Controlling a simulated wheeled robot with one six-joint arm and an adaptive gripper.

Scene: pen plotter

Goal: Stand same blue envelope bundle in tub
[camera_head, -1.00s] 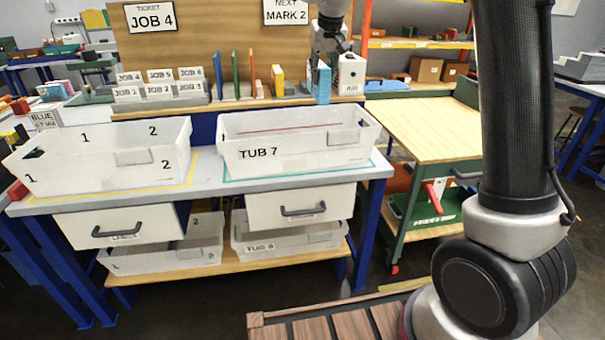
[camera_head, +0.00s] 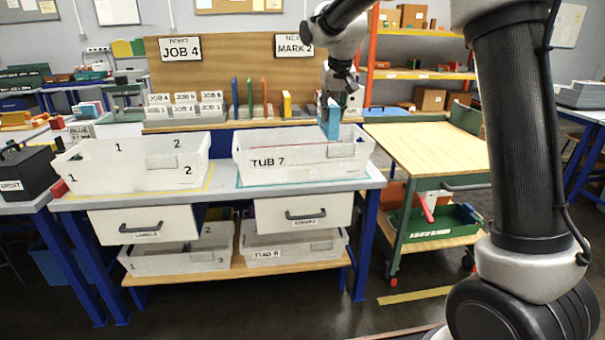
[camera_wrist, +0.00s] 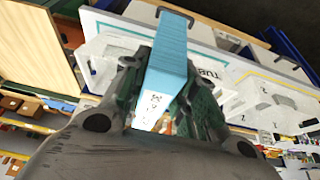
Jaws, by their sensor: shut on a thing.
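The blue envelope bundle (camera_head: 330,119) is held upright, slightly tilted, at the back right of the TUB 7 tub (camera_head: 268,161). Its lower end overlaps the tub's back rim in the head view. I cannot tell whether it is above the tub or partly inside. My gripper (camera_head: 334,99) is shut on the bundle's upper part. In the wrist view, the bundle (camera_wrist: 168,58) sits between the fingers of my gripper (camera_wrist: 168,85) and points toward the white tub. The clear-white tub looks empty apart from a thin red line across its inside.
A second white tub (camera_head: 92,177) marked 1 and 2 stands to the left. Behind are job-labelled boxes (camera_head: 185,108), coloured upright boards and a yellow block (camera_head: 286,104). A wooden-topped cart (camera_head: 425,150) stands to the right. Drawers and more tubs are below.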

